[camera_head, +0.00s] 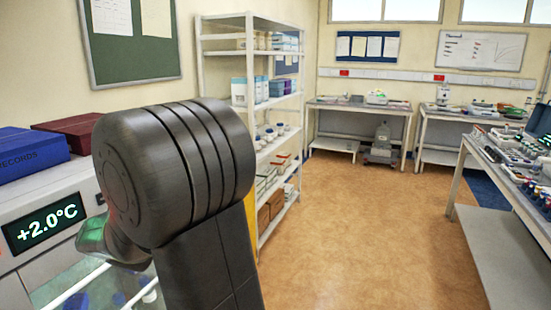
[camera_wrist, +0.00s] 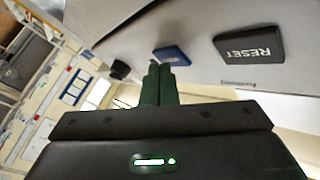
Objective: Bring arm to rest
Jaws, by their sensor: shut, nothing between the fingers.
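My gripper (camera_wrist: 160,68) shows in the wrist view with its two green fingers together and nothing between them. The fingers point toward a pale panel (camera_wrist: 210,25). On that panel are a black block marked RESET (camera_wrist: 250,45) and a small blue block (camera_wrist: 171,55) just beyond the fingertips in the picture; I cannot tell whether the fingers touch anything. In the head view my dark arm is raised at the left, bent at a large joint, and the fingers cannot be made out there.
A cabinet with a +2.0°C display (camera_head: 45,222) stands close at the left, carrying a blue records box (camera_head: 30,152) and a dark red box (camera_head: 72,130). A white shelf rack (camera_head: 226,45) stands behind my arm. A loaded bench (camera_head: 460,178) is at the right; the floor (camera_head: 370,225) between is clear.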

